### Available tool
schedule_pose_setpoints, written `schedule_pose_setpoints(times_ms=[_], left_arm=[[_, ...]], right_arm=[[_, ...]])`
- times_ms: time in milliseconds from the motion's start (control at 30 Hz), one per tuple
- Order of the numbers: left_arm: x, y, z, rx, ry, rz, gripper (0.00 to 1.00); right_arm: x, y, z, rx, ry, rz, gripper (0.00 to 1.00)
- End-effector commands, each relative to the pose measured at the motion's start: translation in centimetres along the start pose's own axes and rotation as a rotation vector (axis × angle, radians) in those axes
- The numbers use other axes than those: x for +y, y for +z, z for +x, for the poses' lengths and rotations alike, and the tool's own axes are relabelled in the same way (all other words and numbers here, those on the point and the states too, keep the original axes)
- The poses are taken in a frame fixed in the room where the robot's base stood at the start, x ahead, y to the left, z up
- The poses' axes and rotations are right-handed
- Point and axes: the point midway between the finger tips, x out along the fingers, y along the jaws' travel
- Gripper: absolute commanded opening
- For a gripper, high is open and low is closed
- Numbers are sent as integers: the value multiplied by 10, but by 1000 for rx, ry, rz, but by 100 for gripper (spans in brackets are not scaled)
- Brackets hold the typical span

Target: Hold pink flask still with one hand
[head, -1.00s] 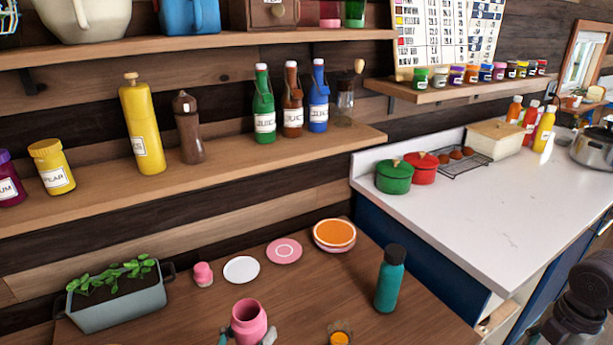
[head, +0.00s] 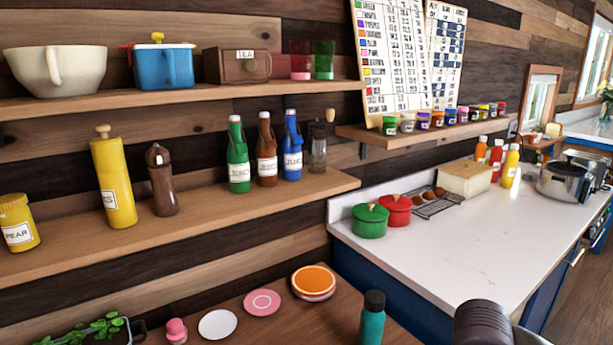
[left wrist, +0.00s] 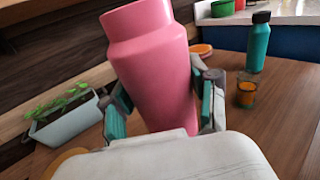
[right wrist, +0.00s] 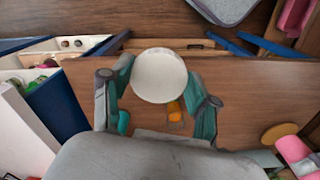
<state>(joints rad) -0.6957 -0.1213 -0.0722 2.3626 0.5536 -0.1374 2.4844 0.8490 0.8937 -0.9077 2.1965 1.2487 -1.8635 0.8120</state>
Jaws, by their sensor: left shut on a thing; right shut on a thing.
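The pink flask (left wrist: 155,70) fills the middle of the left wrist view, a little tilted, with its neck towards the top. My left gripper (left wrist: 160,88) is shut on its body, one finger on each side. In the right wrist view my right gripper (right wrist: 161,82) is shut on a white round thing (right wrist: 159,75), seen end-on; I cannot tell what it is. A pink form (right wrist: 297,152) at that view's lower right looks like the flask. The head view now shows neither the flask nor the gripper fingers.
On the wooden table stand a teal bottle (head: 372,322), an orange-filled glass (left wrist: 245,94), a small pink thing (head: 176,331), several plates (head: 217,324) and a planter (left wrist: 65,120). Shelves with bottles and jars line the wall. A white counter (head: 450,240) is at the right.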

Motion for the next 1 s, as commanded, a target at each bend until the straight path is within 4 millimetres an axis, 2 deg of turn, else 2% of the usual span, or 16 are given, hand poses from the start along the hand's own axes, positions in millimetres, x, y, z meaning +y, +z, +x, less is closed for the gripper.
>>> schedule_pose_setpoints(times_ms=[100, 300, 867, 1000], left_arm=[[4, 3, -7, -5, 28, 2, 0], [7, 5, -12, -10, 50, 6, 0], [8, 6, -13, -11, 52, 7, 0], [3, 6, -10, -11, 25, 7, 0]], right_arm=[[-15, 2, -5, 2, -1, 143, 46], [-26, 5, -9, 0, -1, 277, 46], [-26, 6, -9, 0, -1, 296, 46], [-26, 6, -9, 0, -1, 296, 46]])
